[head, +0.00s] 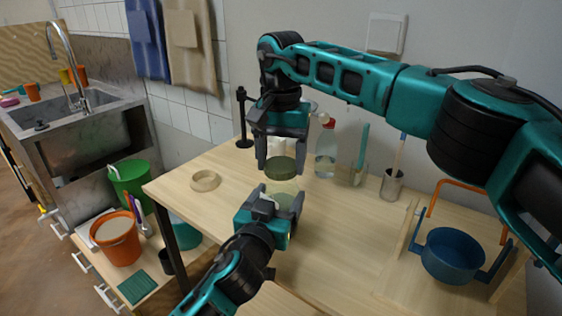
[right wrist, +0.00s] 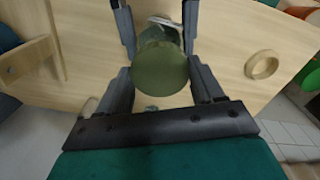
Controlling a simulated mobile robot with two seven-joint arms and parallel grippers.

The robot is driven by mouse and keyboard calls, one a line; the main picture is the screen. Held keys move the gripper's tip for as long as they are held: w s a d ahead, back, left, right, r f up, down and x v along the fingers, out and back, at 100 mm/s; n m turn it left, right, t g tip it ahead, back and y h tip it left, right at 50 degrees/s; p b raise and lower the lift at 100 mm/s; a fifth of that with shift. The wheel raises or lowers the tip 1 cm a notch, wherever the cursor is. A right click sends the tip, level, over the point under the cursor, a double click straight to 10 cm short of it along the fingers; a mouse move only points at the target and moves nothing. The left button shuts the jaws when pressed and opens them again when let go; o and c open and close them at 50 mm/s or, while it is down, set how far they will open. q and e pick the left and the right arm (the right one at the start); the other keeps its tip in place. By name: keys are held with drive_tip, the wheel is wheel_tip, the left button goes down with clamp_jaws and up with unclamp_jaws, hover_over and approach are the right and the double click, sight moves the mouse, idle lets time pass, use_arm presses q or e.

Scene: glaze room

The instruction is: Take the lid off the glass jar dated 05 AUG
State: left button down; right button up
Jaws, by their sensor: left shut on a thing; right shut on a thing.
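A dark green round lid (head: 282,168) is between the fingers of my right gripper (head: 282,160), which comes down from above and is shut on it. The lid's flat top (right wrist: 160,70) fills the space between the fingers in the right wrist view. The clear glass jar (head: 284,187) shows just below the lid, above the wooden table. My left gripper (head: 282,205) is shut on the jar from the near side, low down. I cannot tell whether there is a gap between lid and jar. No date is readable on the jar.
A pale ring (head: 205,180) lies to the left on the table. Behind stand a black stand (head: 242,120), a bottle (head: 326,150) with a red top, a glass beaker (head: 352,173) and a metal cup (head: 392,187). A blue pot (head: 453,258) is at right. The table's front middle is clear.

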sight(281, 164)
drive_tip(key=shift+r, duration=0.15)
drive_tip(key=shift+r, duration=2)
use_arm(q)
unclamp_jaws()
